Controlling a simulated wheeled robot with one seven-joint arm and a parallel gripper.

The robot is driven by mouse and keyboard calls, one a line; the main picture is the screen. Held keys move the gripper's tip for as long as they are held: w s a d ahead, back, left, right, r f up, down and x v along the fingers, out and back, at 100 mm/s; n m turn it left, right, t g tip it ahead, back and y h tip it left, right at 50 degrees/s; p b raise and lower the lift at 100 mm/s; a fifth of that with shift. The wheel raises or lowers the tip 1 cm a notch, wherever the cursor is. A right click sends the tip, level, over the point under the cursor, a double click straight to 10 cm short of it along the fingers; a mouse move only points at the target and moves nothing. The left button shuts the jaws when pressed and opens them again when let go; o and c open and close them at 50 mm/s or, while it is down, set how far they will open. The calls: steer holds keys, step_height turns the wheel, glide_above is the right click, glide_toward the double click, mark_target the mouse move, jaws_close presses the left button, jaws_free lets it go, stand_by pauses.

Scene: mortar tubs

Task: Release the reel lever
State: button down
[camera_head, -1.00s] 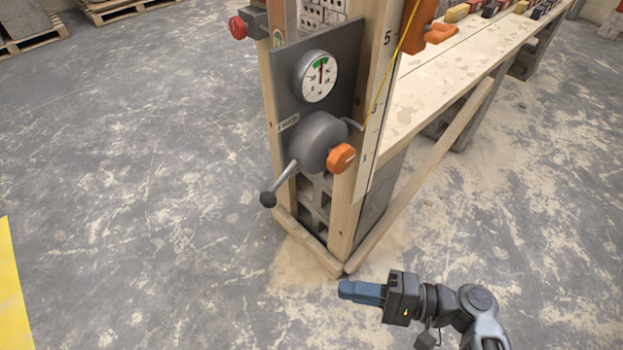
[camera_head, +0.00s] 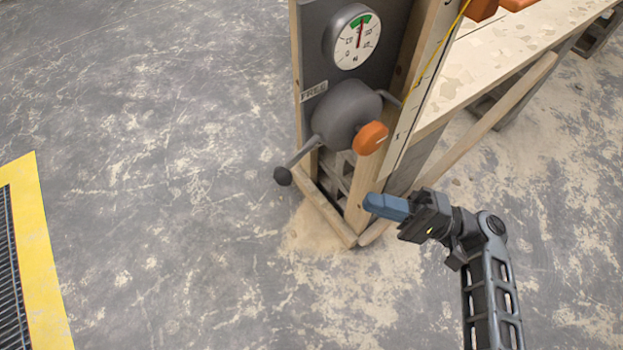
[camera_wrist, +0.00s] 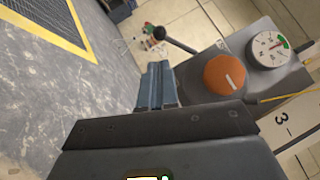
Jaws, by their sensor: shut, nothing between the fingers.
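The reel (camera_head: 347,115) is a dark grey drum on the end of a wooden frame. Its lever (camera_head: 300,158) is a metal rod ending in a black ball knob (camera_head: 283,176), pointing down and left. The lever also shows in the wrist view, with its knob (camera_wrist: 159,33) beyond my fingertips. An orange knob (camera_head: 370,138) sits on the drum's right side, and it is large in the wrist view (camera_wrist: 225,75). My gripper (camera_head: 371,203) has blue fingers, shut and empty. It is below and right of the reel, apart from the lever.
A round gauge (camera_head: 357,42) with its needle at the green band sits above the reel. A label (camera_head: 314,91) is left of the drum. A wooden bench (camera_head: 520,45) with a slanted brace (camera_head: 490,125) is at right. A yellow-edged floor grate (camera_head: 45,260) lies at left. Floor between is clear.

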mark_target(299, 159)
steer(key=x, duration=1.2)
steer(key=shift+p, duration=0.45)
steer(key=shift+a, duration=0.15)
